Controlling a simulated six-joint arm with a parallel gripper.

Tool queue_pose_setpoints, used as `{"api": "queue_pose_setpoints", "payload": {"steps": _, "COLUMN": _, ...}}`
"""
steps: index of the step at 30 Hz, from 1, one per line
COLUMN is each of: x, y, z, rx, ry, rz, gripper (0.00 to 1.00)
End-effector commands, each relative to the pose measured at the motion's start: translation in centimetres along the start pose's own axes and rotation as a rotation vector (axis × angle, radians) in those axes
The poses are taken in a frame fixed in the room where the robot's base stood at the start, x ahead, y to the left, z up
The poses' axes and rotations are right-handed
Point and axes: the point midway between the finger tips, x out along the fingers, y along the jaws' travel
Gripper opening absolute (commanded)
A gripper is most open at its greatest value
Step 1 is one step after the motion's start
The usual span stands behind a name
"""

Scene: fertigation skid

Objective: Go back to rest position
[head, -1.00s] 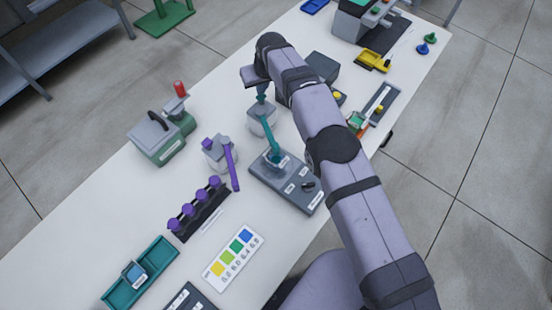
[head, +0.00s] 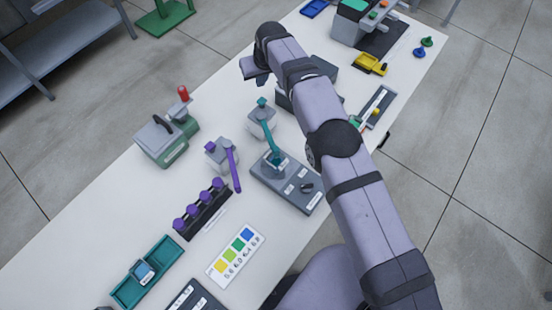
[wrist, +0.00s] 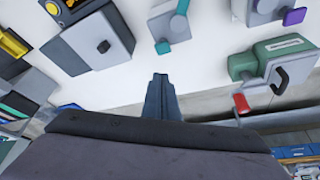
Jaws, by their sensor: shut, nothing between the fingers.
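My gripper shows in the wrist view (wrist: 161,88) as two dark fingers closed together with nothing between them. In the head view its end (head: 251,70) hangs below my bent wrist over the far part of the white table (head: 75,235). It is apart from the grey block with the teal lever (head: 261,122), which stands nearer the camera. That lever leans toward a grey labelled base plate (head: 291,186).
A green-grey device with a red knob (head: 167,140) stands left of my gripper. A dark grey box (wrist: 95,45) lies left in the wrist view. A purple-lever block (head: 222,155), a purple-capped rack (head: 203,209), a teal tray (head: 147,272) and a colour card (head: 236,256) lie nearer.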

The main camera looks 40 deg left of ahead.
Motion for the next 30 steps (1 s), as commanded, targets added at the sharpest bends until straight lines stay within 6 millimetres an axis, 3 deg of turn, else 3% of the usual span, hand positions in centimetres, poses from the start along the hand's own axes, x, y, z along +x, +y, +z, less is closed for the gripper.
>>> {"api": "queue_pose_setpoints", "payload": {"steps": 13, "x": -0.1, "y": 0.0, "z": 0.0, "rx": 0.0, "ry": 0.0, "rz": 0.0, "gripper": 0.0}}
{"api": "queue_pose_setpoints", "payload": {"steps": 17, "x": -0.6, "y": 1.5, "z": 0.2, "rx": 0.02, "ry": -0.006, "rz": 0.008, "gripper": 0.0}}
{"api": "queue_pose_setpoints", "payload": {"steps": 23, "x": -2.9, "y": 7.6, "z": 2.0, "rx": 0.109, "ry": -0.041, "rz": 0.043, "gripper": 0.0}}
{"api": "queue_pose_setpoints", "payload": {"steps": 26, "x": -5.0, "y": 11.9, "z": 4.2, "rx": 0.179, "ry": -0.067, "rz": 0.067, "gripper": 0.0}}
{"api": "queue_pose_setpoints", "payload": {"steps": 30, "x": -8.4, "y": 17.6, "z": 8.6, "rx": 0.287, "ry": -0.108, "rz": 0.101, "gripper": 0.0}}
